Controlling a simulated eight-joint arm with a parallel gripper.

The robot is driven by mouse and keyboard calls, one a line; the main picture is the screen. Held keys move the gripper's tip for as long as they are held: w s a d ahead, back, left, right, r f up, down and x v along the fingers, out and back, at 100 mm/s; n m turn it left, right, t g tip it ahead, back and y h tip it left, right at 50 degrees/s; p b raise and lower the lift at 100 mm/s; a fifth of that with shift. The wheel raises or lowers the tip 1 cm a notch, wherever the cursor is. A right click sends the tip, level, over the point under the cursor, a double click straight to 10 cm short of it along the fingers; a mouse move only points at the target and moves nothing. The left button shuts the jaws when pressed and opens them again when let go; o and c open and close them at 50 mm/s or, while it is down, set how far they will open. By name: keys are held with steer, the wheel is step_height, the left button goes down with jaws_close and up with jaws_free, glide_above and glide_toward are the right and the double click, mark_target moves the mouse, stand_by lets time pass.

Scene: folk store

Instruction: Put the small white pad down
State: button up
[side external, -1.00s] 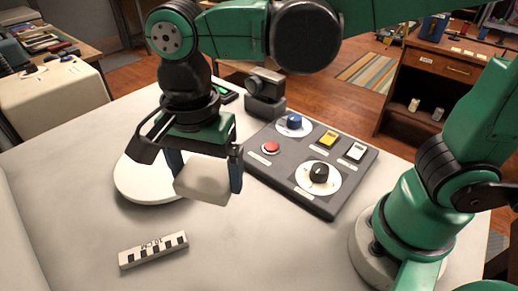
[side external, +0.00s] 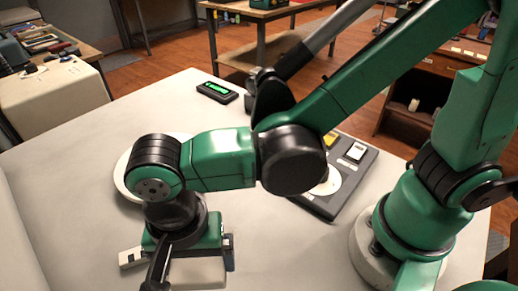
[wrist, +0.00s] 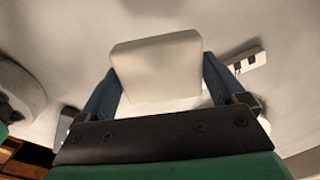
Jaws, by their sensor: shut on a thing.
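The small white pad (side external: 198,272) is a pale rounded block held in my gripper (side external: 190,262), low over the front of the white table. In the wrist view the pad (wrist: 157,62) sits between the two blue fingers of my gripper (wrist: 160,84), which are shut on its sides. In the side view my wrist covers the pad's upper part. I cannot tell whether its underside touches the table.
A black-and-white scale bar (side external: 130,257) lies just left of my gripper, partly hidden. A round white disc (side external: 122,176) lies behind my wrist. The control panel (side external: 352,178) is partly covered by my arm. A green-screen device (side external: 217,92) lies at the back.

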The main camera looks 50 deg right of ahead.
mark_target(197, 262)
steer(key=shift+f, duration=3.15)
steer(key=o, duration=0.8)
steer(key=shift+f, duration=0.15)
step_height(197, 262, up, 12)
steer(key=shift+r, duration=0.1)
steer(key=w+d+n+t, duration=0.3)
steer(key=d+n, duration=0.1)
steer(key=d, duration=0.7)
steer(key=w+d+r+n+t, duration=0.1)
steer(key=w+d+n+t, duration=0.2)
steer(key=d, duration=0.9)
steer(key=shift+w+r+n+t, duration=0.15)
steer(key=shift+n+t, duration=0.45)
steer(key=shift+n, duration=0.4)
